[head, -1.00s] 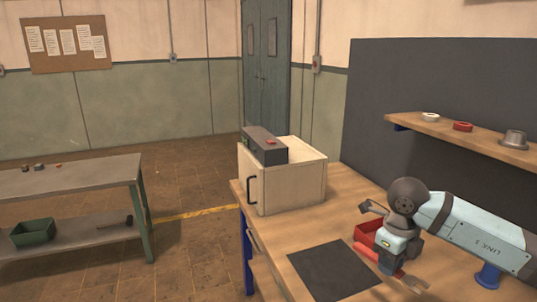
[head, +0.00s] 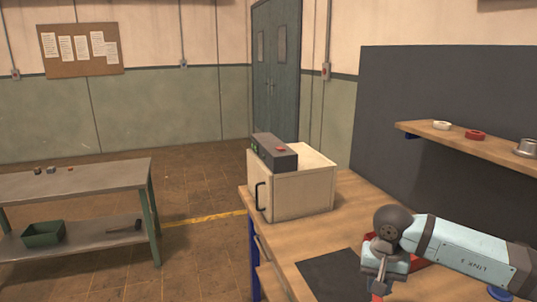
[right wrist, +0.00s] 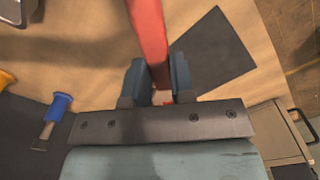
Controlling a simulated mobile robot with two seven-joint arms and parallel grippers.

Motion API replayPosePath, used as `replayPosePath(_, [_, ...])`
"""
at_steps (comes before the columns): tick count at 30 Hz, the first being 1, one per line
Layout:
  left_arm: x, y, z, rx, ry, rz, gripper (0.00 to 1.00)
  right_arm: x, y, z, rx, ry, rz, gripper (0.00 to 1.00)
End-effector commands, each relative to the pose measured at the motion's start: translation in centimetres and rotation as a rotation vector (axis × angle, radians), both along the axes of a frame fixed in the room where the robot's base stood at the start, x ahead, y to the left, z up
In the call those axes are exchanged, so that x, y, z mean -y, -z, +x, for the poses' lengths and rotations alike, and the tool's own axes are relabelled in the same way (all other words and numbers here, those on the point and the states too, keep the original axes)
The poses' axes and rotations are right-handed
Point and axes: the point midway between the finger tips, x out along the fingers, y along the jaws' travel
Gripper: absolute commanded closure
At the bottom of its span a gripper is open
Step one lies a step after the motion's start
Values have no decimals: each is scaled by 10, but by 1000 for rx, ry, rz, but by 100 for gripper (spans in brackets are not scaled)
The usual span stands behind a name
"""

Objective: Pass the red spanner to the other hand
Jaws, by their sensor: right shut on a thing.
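My right gripper (right wrist: 157,82) is shut on the red spanner (right wrist: 147,35), seen close up in the right wrist view. The spanner's red shaft runs up from between the fingers and out of the top of that picture. In the head view my right gripper (head: 376,284) is low at the right, over the workbench beside the dark mat. Only a bit of red spanner (head: 377,297) shows there at the bottom edge; the rest is cut off. My left gripper is not in view.
A pale box with a dark control unit (head: 290,194) stands on the wooden workbench (head: 352,208). A dark mat (right wrist: 215,55) lies on the bench. A blue-handled tool (right wrist: 58,107) lies nearby. A shelf (head: 470,142) holds small parts. A grey side table (head: 75,180) stands left.

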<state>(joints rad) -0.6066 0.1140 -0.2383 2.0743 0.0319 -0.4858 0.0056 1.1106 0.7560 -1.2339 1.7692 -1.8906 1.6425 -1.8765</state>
Motion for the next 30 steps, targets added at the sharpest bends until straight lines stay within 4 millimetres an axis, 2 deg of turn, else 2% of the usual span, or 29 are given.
replayPosePath(6, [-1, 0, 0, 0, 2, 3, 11, -5, 7, 2, 2, -323, -1, 100])
replayPosePath(8, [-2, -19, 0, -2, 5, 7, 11, -5, -11, -5, -1, -328, 1, 100])
replayPosePath(14, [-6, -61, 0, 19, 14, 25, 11, -6, -42, -29, -7, -329, 2, 100])
replayPosePath(21, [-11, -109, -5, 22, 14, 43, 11, -6, -94, -65, -9, -328, 4, 100])
replayPosePath(27, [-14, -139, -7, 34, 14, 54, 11, -5, -125, -89, -3, -325, 2, 100])
replayPosePath(30, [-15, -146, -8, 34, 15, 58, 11, -5, -132, -96, -2, -321, 0, 100])
